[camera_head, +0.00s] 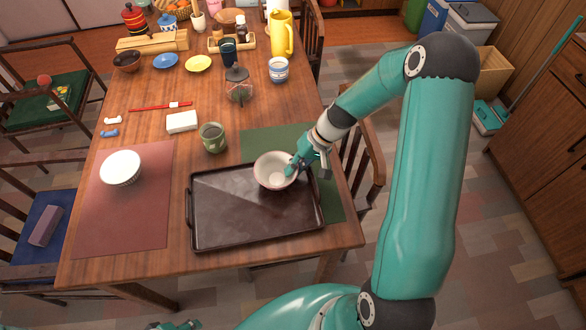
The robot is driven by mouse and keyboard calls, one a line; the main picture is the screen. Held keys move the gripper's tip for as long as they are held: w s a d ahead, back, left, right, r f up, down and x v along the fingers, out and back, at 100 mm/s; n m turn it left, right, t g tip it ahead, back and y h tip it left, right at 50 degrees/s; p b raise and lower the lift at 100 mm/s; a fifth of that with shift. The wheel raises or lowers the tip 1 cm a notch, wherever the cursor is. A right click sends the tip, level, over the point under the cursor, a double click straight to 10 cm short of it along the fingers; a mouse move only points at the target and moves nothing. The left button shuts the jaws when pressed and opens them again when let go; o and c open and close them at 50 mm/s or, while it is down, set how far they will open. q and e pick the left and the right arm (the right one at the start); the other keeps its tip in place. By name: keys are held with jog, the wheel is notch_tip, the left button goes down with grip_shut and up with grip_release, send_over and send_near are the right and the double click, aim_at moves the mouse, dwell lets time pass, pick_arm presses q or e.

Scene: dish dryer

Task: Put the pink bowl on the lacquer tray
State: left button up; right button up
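The pink bowl (268,176), pale inside with a pinkish rim, is at the far right corner of the dark lacquer tray (235,228). It overlaps the tray's back edge in the view; I cannot tell whether it touches the tray or is held just above it. My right gripper (293,170) is at the bowl's right rim, with a fingertip over the inside, and appears shut on the rim. The outer finger is partly hidden. A small teal part of my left gripper (178,325) shows at the bottom edge; its fingers are not clear.
The tray lies partly on a green mat (333,196). A green cup (212,137) stands behind the tray. A white bowl (120,168) sits on a red mat (110,225) at left. A glass jar (239,88) and a blue-white cup (278,70) stand farther back.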

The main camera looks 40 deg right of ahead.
jog(key=shift+o, duration=0.2)
jog(key=shift+r, duration=0.2)
jog(key=shift+d+r, duration=0.2)
jog(key=shift+r, duration=0.05)
jog(key=v, duration=1.1)
jog(key=shift+s, duration=0.15)
